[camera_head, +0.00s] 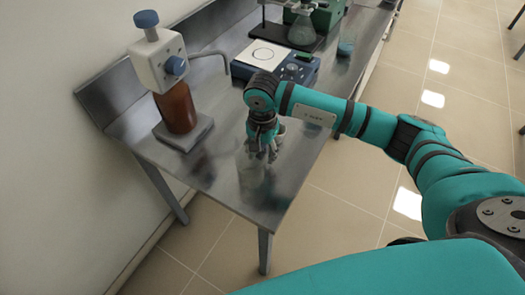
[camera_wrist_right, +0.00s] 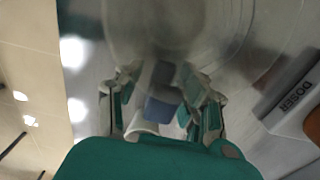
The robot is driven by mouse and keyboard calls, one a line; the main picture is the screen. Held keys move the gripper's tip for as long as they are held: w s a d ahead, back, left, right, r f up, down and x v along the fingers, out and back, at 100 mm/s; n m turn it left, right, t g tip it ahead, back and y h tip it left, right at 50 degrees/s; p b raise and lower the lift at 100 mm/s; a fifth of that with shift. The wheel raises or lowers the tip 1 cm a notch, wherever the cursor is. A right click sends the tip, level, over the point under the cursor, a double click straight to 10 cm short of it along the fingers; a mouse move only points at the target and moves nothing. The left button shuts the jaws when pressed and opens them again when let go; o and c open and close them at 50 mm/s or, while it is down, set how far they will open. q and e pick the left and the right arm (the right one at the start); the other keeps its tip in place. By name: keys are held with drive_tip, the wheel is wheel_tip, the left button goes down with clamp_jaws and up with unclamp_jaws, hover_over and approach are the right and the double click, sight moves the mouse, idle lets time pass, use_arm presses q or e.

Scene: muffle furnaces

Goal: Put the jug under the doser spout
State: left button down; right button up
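The doser is a white head with blue knobs (camera_head: 158,62) on a brown bottle (camera_head: 177,108), at the left of the steel table. Its thin spout (camera_head: 218,56) reaches out to the right and bends down. The jug (camera_wrist_right: 180,30) is clear glass and shows faintly at the top of the right wrist view, ahead of the fingers. In the head view it is hard to make out below my right gripper (camera_head: 264,150), which points down near the table's front. In the wrist view, a pale and bluish part lies between the gripper's fingers (camera_wrist_right: 162,95); whether they press it is unclear.
The doser stands on a grey base (camera_head: 184,134), marked DOSER in the wrist view (camera_wrist_right: 293,95). The table's front edge is near.

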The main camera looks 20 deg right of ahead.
drive_tip(key=shift+r, duration=0.15)
drive_tip(key=shift+r, duration=0.2)
wheel_tip(320, 180, up, 12)
drive_tip(key=shift+f+b, duration=0.15)
drive_tip(key=shift+b, duration=0.75)
drive_tip(key=shift+f, duration=0.1)
